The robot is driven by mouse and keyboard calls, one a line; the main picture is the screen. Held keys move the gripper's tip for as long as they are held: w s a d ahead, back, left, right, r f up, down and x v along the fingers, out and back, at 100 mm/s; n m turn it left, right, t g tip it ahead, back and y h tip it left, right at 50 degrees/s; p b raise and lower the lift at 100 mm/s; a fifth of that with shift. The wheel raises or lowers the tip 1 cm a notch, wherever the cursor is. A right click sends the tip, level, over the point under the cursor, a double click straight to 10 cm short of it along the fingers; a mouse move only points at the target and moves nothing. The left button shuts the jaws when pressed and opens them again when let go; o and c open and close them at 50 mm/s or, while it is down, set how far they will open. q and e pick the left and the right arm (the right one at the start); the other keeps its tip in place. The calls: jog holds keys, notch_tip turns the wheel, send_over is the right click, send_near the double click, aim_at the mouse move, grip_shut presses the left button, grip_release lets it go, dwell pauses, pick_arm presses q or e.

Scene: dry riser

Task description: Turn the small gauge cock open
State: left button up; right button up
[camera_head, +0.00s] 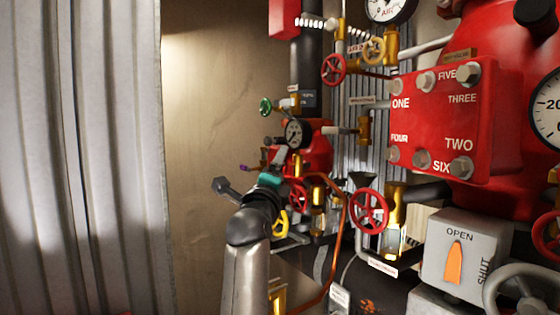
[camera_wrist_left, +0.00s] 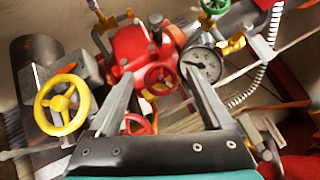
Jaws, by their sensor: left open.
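A small round dial gauge (camera_head: 297,133) sits on red pipework at the middle of the head view. It also shows in the left wrist view (camera_wrist_left: 201,66). A yellow fitting (camera_wrist_left: 232,46) sits right beside the gauge in the wrist view. I cannot tell for sure whether it is the gauge cock, or how its handle stands. My left gripper (camera_wrist_left: 160,76) is open. Its fingers point at the red body, with the right fingertip in front of the gauge's lower left edge in the picture. No grip on anything shows. My right gripper is not in view.
A red handwheel (camera_wrist_left: 161,79) shows between my left fingers, and a yellow handwheel (camera_wrist_left: 62,105) at the left. A green handwheel (camera_head: 266,106) is above the pipework. A copper pipe (camera_head: 343,235) and red cover plate (camera_head: 440,120) stand to the right. Bare wall (camera_head: 215,120) lies left.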

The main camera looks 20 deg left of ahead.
pick_arm(q)
jog(key=shift+x, duration=0.85)
grip_shut()
